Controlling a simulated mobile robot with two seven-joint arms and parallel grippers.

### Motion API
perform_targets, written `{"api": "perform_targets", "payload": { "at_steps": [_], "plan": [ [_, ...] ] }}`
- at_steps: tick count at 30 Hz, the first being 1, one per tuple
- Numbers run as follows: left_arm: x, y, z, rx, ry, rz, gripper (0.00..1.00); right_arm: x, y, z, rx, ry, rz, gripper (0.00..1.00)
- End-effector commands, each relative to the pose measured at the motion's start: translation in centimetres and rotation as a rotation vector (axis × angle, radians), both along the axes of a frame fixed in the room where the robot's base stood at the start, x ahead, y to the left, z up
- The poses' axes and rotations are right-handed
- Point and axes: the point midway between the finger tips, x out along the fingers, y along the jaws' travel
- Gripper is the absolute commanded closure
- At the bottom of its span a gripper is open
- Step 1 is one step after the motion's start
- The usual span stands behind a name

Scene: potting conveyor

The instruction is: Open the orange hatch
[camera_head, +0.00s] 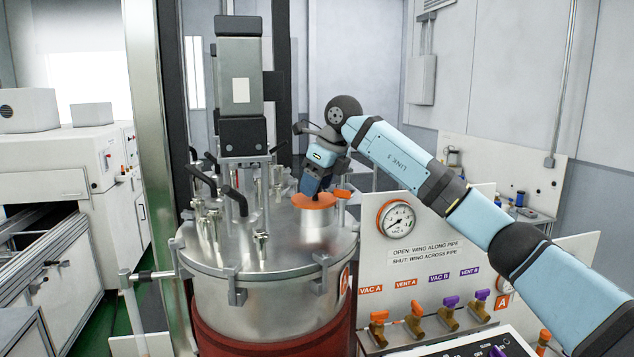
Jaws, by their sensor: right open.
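The orange hatch (312,201) is a small round orange lid on a short metal neck, on top of the steel vessel (270,305). It looks closed, lying flat. An orange tab (341,193) shows at its right side. My right gripper (311,188) comes down from above onto the hatch's back edge, with its dark fingertips at or just above the orange surface. The gripper is open, and I cannot tell whether the fingers touch the hatch. My left gripper is not in view.
A motor column (239,90) and several black-handled clamps (236,201) stand on the vessel lid, left of the hatch. At right, a white panel carries a pressure gauge (397,219) and several orange and purple valves (414,320). A metal post (155,150) stands at left.

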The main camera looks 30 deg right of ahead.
Motion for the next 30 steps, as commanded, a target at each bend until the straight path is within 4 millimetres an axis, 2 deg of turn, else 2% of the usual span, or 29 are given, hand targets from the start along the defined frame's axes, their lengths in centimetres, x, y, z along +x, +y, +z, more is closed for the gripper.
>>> {"api": "perform_targets", "payload": {
  "at_steps": [3,4,9,11,30],
  "plan": [
    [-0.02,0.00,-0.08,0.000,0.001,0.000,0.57,0.00,0.00,0.01,0.000,0.000,0.000,0.44],
    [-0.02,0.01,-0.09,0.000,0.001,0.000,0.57,-0.01,0.00,0.02,0.000,0.000,0.000,0.49],
    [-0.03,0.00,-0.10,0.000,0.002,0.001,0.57,-0.01,-0.01,0.03,0.000,0.000,0.000,0.88],
    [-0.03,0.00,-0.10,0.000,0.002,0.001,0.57,-0.01,-0.01,0.03,0.000,0.000,0.000,1.00],
    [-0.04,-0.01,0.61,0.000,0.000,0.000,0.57,0.34,-0.14,0.92,0.001,-0.005,-0.002,1.00]
  ]
}}
